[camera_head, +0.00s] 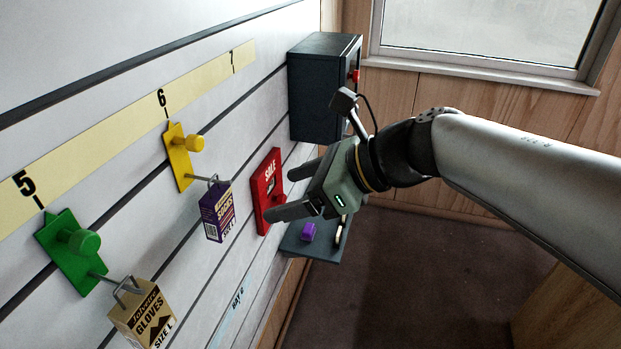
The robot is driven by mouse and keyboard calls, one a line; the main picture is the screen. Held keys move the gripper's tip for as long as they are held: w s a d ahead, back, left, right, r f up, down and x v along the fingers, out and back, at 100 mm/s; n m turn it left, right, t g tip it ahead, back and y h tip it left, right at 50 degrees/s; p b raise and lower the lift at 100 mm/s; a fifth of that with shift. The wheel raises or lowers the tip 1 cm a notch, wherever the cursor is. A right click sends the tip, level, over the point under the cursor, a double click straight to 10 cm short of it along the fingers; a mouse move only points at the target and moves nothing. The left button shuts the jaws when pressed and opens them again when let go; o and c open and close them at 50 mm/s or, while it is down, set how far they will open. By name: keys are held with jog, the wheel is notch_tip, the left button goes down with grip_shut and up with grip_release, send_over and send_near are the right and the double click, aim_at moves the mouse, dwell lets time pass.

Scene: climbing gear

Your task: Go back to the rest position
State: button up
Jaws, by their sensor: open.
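My gripper (279,193) is in the middle of the head view, on the end of my arm, which reaches in from the right. Its two dark fingers point left toward the wall and are spread apart, with nothing held between them. The fingers overlap the red SALE sign (264,182) in the picture. I cannot tell whether they touch it.
The slatted wall (110,180) holds a green holder (68,252) with a gloves box (143,315), and a yellow holder (179,157) with a purple box (217,212). Carpet (420,270) is clear.

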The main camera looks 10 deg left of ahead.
jog(key=w+d+r+m+t+h, duration=0.1)
jog(key=w+d+m+t, duration=0.4)
jog(key=m, duration=0.3)
jog(key=w+d+r+m+t, duration=0.25)
jog(key=w+m+t, duration=0.3)
jog(key=m, duration=0.35)
jog(key=w+d+f+m+t+h, duration=0.1)
jog(key=w+d+f+m+h, duration=0.1)
jog(key=d+f+m+h, duration=0.25)
jog(key=w+d+f+m+t+h, duration=0.1)
jog(key=w+d+f+m+h, duration=0.15)
jog(key=d+m, duration=0.45)
jog(key=s+d+f+m+g+h, duration=0.55)
jog(key=s+d+f+m, duration=0.55)
jog(key=m, duration=0.5)
jog(key=s+a+f+m+g+y, duration=0.1)
jog(key=s+a+f+m+g, duration=0.1)
jog(key=s, duration=0.4)
jog(key=s+a+f+m+g+y, duration=0.1)
jog(key=s+a+f+m+g, duration=0.1)
jog(key=s+f+m+g, duration=0.3)
jog(key=shift+s+m, duration=0.5)
jog(key=shift+m, duration=0.35)
